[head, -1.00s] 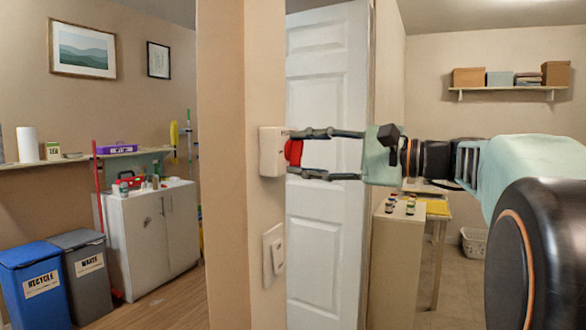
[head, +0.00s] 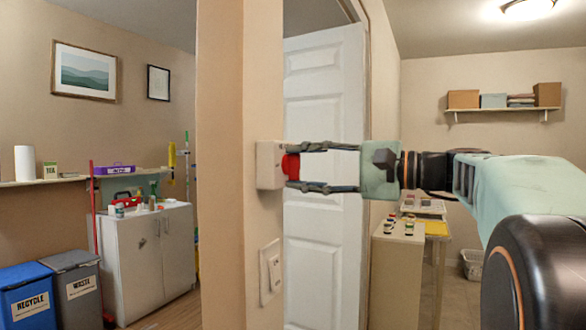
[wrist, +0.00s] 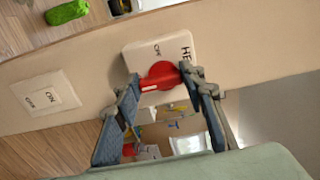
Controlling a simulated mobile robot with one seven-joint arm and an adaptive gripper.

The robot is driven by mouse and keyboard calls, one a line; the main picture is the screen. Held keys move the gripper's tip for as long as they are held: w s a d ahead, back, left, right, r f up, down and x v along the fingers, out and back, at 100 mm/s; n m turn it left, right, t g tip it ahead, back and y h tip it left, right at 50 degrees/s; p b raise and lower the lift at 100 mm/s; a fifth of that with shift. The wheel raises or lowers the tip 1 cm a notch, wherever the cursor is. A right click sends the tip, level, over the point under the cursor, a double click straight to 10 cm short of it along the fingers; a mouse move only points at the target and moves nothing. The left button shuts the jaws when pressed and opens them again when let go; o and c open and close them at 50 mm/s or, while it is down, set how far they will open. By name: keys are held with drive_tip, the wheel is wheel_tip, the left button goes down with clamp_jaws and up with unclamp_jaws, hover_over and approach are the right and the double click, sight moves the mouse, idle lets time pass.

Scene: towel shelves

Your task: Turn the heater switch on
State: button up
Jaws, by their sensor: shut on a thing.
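The heater switch is a white box (head: 269,165) on the end face of the wall, with a round red knob (head: 290,167) on its side. In the wrist view the box (wrist: 143,48) carries the letters "ON" and "HE", the rest of that word hidden by a finger. The red knob (wrist: 160,74) shows a white mark at its lower left edge. My gripper (head: 303,167) reaches in from the right and is shut on the knob. In the wrist view its two fingers (wrist: 161,82) lie on either side of the knob.
A second white wall switch (head: 270,272) sits below the heater switch, also seen in the wrist view (wrist: 46,93). A white door (head: 322,130) stands behind my gripper. A cabinet with small jars (head: 398,270) is below my arm.

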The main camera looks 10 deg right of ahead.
drive_tip(key=o, duration=1.2)
drive_tip(key=shift+c, duration=0.2)
drive_tip(key=shift+d, duration=0.15)
drive_tip(key=v, duration=1.2)
